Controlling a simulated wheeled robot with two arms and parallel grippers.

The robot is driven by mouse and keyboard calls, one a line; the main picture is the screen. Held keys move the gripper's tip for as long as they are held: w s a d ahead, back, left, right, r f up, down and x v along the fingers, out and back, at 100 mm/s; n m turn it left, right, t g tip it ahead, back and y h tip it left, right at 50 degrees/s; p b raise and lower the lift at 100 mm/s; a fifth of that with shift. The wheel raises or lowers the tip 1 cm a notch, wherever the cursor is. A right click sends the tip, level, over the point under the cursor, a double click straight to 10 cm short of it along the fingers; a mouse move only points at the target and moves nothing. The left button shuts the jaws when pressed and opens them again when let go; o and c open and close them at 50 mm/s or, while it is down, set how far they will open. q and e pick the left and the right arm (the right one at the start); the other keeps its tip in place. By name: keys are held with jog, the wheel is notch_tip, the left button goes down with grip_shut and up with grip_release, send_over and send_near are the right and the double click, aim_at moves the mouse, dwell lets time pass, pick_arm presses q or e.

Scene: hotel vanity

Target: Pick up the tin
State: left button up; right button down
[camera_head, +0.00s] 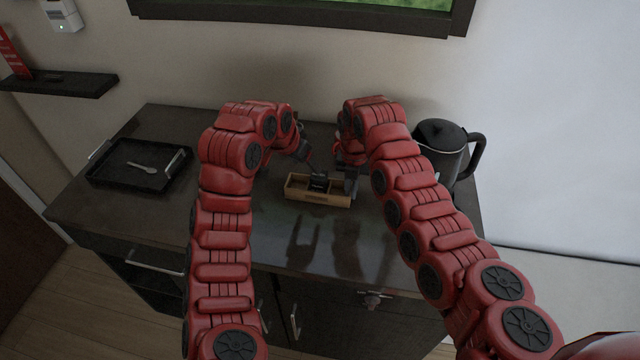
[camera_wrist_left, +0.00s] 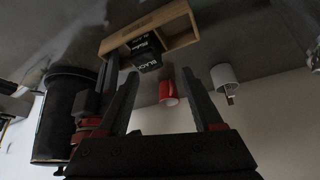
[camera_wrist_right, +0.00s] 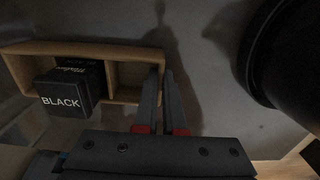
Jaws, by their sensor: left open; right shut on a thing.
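The black tin, a small cube lettered BLACK, (camera_head: 319,181) sits in the wooden box (camera_head: 318,197) near the counter's middle. It also shows in the left wrist view (camera_wrist_left: 146,56) and, toward the left, in the right wrist view (camera_wrist_right: 62,98). My left gripper (camera_head: 306,158) is open and empty, behind and above the tin; its fingers (camera_wrist_left: 162,82) point toward the box. My right gripper (camera_head: 352,180) is shut on the right end wall of the wooden box, one finger on each side (camera_wrist_right: 166,80). The compartment beside that wall looks empty.
A black kettle (camera_head: 441,140) stands close to my right arm at the counter's right. A black tray (camera_head: 108,178) with a spoon lies at the left. A red mug (camera_wrist_left: 168,94) and a white cup (camera_wrist_left: 224,76) show in the left wrist view. The counter front is clear.

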aim_at(318, 183)
pick_arm(q)
jog(key=s+d+r+n+y, duration=0.2)
jog(key=s+r+n, duration=0.1)
jog(key=r+n, duration=0.15)
jog(key=x, duration=1.1)
jog(key=shift+w+d+f, duration=0.1)
jog(key=shift+d+f, duration=0.1)
jog(key=shift+f, duration=0.2)
grip_shut()
